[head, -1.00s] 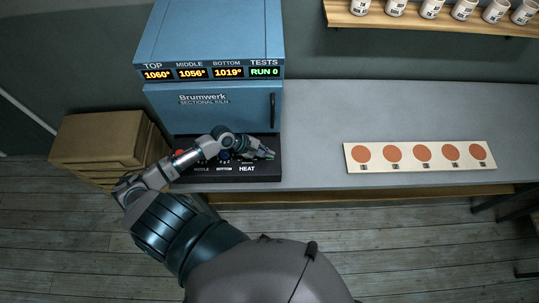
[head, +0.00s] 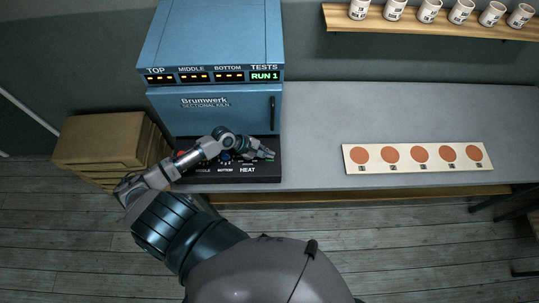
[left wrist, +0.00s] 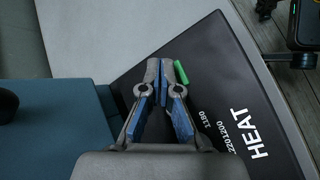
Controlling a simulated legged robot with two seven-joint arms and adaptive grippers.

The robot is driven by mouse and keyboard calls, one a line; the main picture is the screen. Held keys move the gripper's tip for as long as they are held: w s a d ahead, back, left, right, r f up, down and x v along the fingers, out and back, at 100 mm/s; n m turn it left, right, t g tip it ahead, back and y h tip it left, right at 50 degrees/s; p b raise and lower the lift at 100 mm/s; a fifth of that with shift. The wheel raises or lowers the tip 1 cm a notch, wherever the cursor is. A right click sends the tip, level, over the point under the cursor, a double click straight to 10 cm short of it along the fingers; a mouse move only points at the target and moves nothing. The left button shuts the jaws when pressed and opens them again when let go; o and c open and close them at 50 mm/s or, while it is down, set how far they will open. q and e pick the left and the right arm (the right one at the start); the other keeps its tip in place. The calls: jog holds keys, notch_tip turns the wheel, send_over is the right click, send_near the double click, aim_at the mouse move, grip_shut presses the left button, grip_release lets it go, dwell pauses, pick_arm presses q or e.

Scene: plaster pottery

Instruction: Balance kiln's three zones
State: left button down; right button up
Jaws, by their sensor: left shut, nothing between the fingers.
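The blue kiln (head: 214,115) stands at the back left of the bench. Its display (head: 208,76) shows dashes under TOP, MIDDLE and BOTTOM, and RUN 1 under TESTS. The black control panel (head: 262,175) lies before its closed door, with MIDDLE, BOTTOM and HEAT labels. A blue knob (head: 225,156) shows beside my arm, which hides part of the panel. My left gripper (head: 268,153) is shut and empty over the panel's right end. In the left wrist view its fingertips (left wrist: 165,68) are beside a green control (left wrist: 181,72) near the HEAT scale; contact is unclear. My right gripper is out of view.
A pale board (head: 418,168) with several orange discs lies on the grey bench (head: 400,115), right of the kiln. Several white cups (head: 429,12) stand on a wooden shelf (head: 400,22) above. Stacked cardboard boxes (head: 100,140) stand left. Bench space between kiln and board is clear.

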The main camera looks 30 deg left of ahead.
pick_arm(q)
jog(key=shift+r, duration=0.1)
dwell(0.3)
notch_tip(320, 180, up, 3)
jog(key=p, duration=0.3)
jog(key=shift+p, duration=0.35)
jog(key=shift+r, duration=0.95)
